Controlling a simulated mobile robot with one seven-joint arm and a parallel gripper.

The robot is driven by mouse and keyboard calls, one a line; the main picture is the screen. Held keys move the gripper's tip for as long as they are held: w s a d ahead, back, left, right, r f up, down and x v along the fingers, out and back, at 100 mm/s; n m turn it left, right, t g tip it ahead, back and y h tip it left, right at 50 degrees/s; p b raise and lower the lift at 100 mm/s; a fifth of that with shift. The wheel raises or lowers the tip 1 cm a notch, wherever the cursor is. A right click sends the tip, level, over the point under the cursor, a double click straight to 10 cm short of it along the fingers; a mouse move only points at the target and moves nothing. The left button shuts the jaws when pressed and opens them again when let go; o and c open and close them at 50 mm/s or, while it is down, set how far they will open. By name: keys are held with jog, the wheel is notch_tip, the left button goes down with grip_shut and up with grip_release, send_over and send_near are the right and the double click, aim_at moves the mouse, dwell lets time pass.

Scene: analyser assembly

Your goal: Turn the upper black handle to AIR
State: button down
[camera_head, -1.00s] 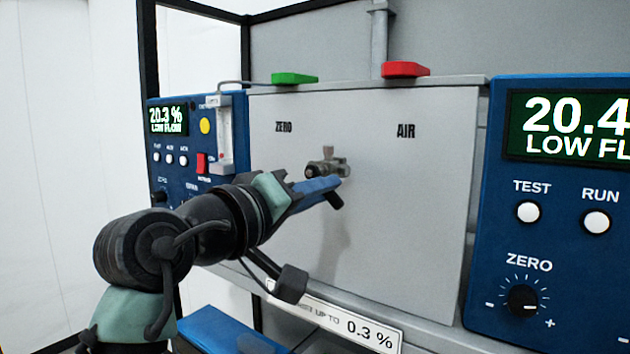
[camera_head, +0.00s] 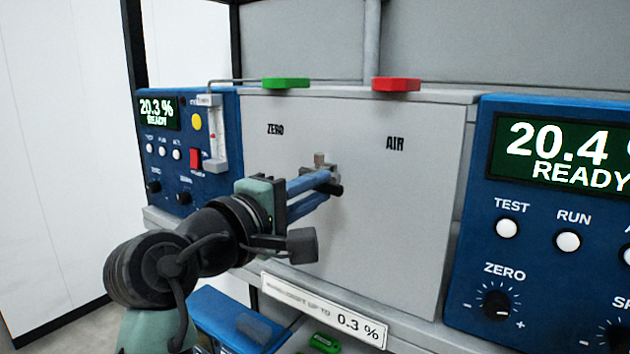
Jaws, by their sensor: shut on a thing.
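The valve (camera_head: 320,160) sits on the grey panel (camera_head: 410,220), between and below the printed words ZERO (camera_head: 275,129) and AIR (camera_head: 395,143). A small metal stub shows at its top. My gripper (camera_head: 326,180) reaches in from the lower left, its blue fingers at the valve, shut on the upper black handle. The fingers cover most of the handle, so I cannot tell exactly which way it points. A dark piece (camera_head: 336,190) shows at the fingertips; I cannot tell whether it is handle or fingertip.
A green tag (camera_head: 286,84) and a red tag (camera_head: 396,84) sit on the panel's top edge. Blue analysers stand at left (camera_head: 165,190) and right (camera_head: 480,250), both displays reading READY. A white label strip (camera_head: 325,308) runs below the panel.

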dwell(0.3)
jog(key=c, duration=0.8)
grip_release()
jog(key=shift+a, duration=0.1)
jog(key=shift+s+a+f+b, duration=0.1)
jog(key=shift+s+a+b, duration=0.1)
jog(key=shift+s+b, duration=0.1)
jog(key=b+v, duration=0.6)
jog(key=v, duration=0.6)
jog(key=shift+s, duration=0.1)
